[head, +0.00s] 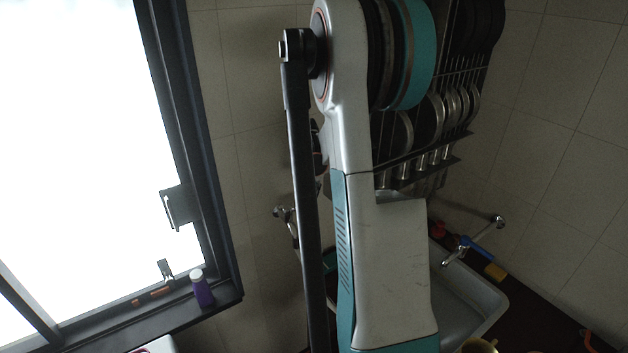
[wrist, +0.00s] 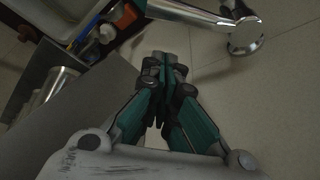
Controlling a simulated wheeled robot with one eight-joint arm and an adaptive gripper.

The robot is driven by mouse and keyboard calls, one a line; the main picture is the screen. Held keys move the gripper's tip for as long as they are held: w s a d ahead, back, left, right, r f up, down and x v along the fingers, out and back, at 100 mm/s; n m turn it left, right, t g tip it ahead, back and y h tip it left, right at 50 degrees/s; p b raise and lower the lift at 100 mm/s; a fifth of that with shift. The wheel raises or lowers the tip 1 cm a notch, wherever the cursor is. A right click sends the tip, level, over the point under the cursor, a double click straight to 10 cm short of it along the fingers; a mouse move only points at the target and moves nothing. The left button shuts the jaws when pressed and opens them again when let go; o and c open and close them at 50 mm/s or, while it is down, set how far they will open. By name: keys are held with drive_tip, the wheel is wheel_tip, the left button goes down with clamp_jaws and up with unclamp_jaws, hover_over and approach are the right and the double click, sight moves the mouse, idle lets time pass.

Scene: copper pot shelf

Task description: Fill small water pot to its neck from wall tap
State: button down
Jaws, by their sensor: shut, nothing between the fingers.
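The wall tap (head: 470,245) shows in the head view, a chrome spout and pipe with a blue handle over the sink. In the wrist view a chrome pipe with a round wall flange (wrist: 245,36) crosses the top, close beyond my gripper. My gripper (wrist: 166,62) is shut and empty, apart from the pipe in the picture. In the head view my arm hides it. A yellowish, brass-coloured vessel (head: 480,346) is cut off at the bottom edge of the head view; I cannot tell whether it is the small water pot. No water flow can be made out.
The sink (head: 485,305) stands under the tap, partly behind my arm. A rack of steel plates (head: 430,125) hangs on the tiled wall. A grey panel (wrist: 90,105) and a shiny metal cylinder (wrist: 48,92) are left of my gripper. A purple bottle (head: 202,290) stands on the windowsill.

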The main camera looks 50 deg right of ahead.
sight(301, 211)
drive_tip(key=shift+s+a+f, duration=0.15)
drive_tip(key=shift+s+a, duration=0.1)
drive_tip(key=shift+a, duration=0.3)
drive_tip(key=shift+s+a+f, duration=0.1)
drive_tip(key=shift+s+a, duration=0.15)
drive_tip(key=shift+a, duration=0.3)
drive_tip(key=shift+a, duration=0.1)
drive_tip(key=shift+s+a+b, duration=0.35)
drive_tip(key=shift+a+b, duration=0.15)
drive_tip(key=shift+a, duration=0.1)
drive_tip(key=shift+f, duration=0.1)
